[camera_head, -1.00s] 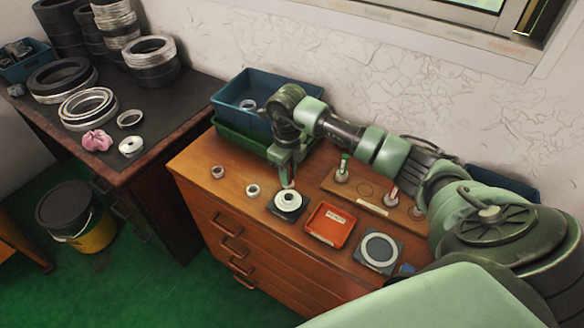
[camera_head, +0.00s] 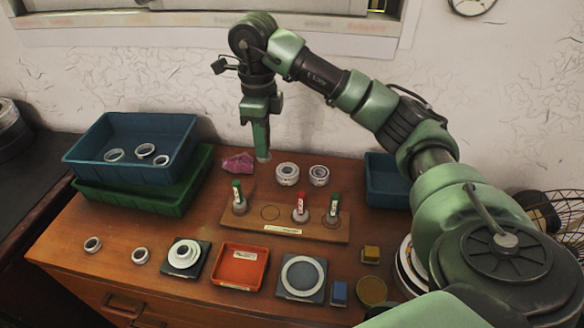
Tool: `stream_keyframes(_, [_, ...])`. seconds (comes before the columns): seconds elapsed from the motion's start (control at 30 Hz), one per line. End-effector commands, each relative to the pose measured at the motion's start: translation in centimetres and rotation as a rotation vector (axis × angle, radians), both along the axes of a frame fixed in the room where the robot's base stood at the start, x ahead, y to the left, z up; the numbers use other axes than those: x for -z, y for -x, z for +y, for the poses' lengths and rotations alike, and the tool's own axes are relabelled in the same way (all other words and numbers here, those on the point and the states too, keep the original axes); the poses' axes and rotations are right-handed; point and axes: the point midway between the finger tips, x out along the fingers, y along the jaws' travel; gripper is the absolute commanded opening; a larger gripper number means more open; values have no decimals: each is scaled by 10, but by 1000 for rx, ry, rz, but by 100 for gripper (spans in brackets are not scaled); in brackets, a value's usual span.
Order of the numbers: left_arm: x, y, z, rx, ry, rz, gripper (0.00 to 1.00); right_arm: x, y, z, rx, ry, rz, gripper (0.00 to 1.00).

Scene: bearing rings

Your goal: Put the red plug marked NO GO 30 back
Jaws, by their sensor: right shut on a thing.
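My right gripper (camera_head: 262,150) points down behind the wooden rack, near the wall. It is shut on a slim plug, of which only the pale grey lower end (camera_head: 264,158) shows. The fingers hide its handle, so I cannot read its colour or marking. The wooden rack (camera_head: 255,222) holds a green-handled plug (camera_head: 237,193) at its left, an empty round spot (camera_head: 270,212), a red-handled plug (camera_head: 300,203) and another green-handled plug (camera_head: 334,204). The label (camera_head: 283,229) on its front is too small to read. My left gripper is not in view.
A blue bin (camera_head: 90,150) with several rings sits on a green bin (camera_head: 150,203) at left. A ring on a dark pad (camera_head: 204,262), red tray (camera_head: 222,270), ring plate (camera_head: 320,290) and small blocks line the front. Two ring stacks (camera_head: 287,173) (camera_head: 319,175) and pink cloth (camera_head: 238,162) stand behind.

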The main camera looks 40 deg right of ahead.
Motion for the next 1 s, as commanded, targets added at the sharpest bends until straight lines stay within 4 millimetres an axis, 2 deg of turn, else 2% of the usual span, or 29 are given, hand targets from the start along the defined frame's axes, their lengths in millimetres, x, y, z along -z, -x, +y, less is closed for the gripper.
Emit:
stream_keyframes(0.1, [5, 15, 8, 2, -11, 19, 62, 9, 2, 1, -8, 0, 4, 0])
stream_keyframes(0.23, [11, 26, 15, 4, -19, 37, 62, 41, 3, 2, -10, -2, 8, 0])
stream_keyframes(0.3, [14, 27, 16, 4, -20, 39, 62, 60, 3, 1, -8, -3, 9, 0])
stream_keyframes(0.6, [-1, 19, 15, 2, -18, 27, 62, 130, 2, 0, -5, 1, 6, 0])
stream_keyframes(0.7, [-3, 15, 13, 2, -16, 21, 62, 145, 2, 0, -5, 0, 4, 0])
stream_keyframes(1.0, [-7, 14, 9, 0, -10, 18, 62, 172, 2, 0, -5, 1, 3, 0])
